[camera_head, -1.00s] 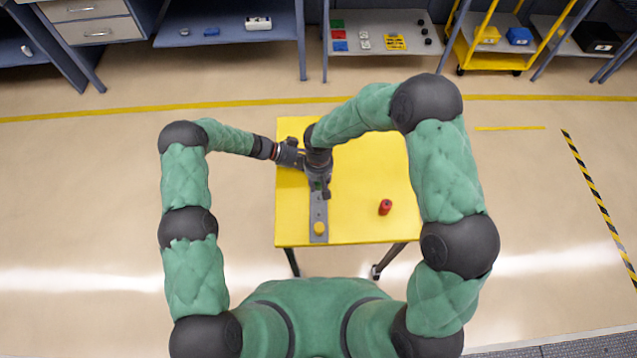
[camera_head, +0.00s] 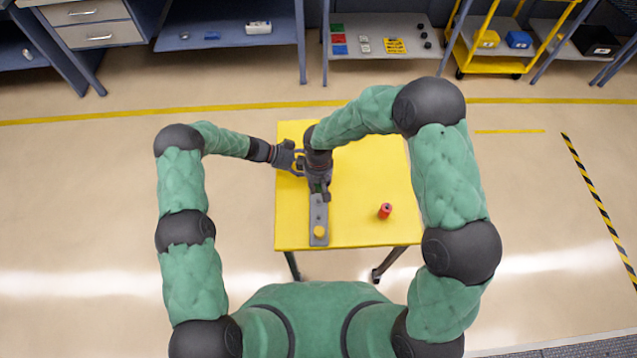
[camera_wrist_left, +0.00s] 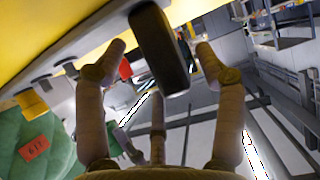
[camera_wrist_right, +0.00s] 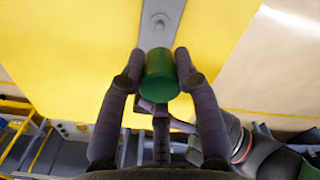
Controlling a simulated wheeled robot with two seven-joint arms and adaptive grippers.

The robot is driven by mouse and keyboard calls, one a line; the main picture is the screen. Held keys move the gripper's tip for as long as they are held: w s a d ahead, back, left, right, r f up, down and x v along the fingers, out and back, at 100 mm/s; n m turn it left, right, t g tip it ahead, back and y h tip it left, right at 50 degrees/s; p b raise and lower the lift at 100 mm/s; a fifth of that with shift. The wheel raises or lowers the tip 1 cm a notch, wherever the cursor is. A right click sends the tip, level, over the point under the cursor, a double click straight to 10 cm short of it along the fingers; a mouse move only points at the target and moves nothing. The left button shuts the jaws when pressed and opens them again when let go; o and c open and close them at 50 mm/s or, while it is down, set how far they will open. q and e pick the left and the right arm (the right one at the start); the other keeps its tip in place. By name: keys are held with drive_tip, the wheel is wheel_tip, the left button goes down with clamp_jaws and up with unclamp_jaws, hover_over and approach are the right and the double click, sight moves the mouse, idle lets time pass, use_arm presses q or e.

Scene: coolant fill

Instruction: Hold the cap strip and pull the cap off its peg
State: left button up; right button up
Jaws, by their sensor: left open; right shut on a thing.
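The grey cap strip (camera_head: 318,212) lies along the left part of the yellow table, with a yellow cap (camera_head: 319,231) at its near end. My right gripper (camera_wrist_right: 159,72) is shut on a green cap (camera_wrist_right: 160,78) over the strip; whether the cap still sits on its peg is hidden. A bare round peg (camera_wrist_right: 159,21) shows on the strip beyond it. My left gripper (camera_wrist_left: 160,58) is open, left of the strip's far part. A dark rounded block (camera_wrist_left: 160,45) stands between its fingers; I cannot tell what it belongs to. The far part of the strip is hidden by my right arm.
A red cylinder (camera_head: 385,211) stands on the right part of the yellow table (camera_head: 370,180), with clear surface around it. My two grippers are close together. Shelves with small parts (camera_head: 380,42) and a yellow cart (camera_head: 490,45) stand far behind.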

use_arm(q)
drive_tip(key=v, duration=1)
drive_tip(key=shift+a, duration=0.4)
drive_tip(key=shift+r, duration=0.15)
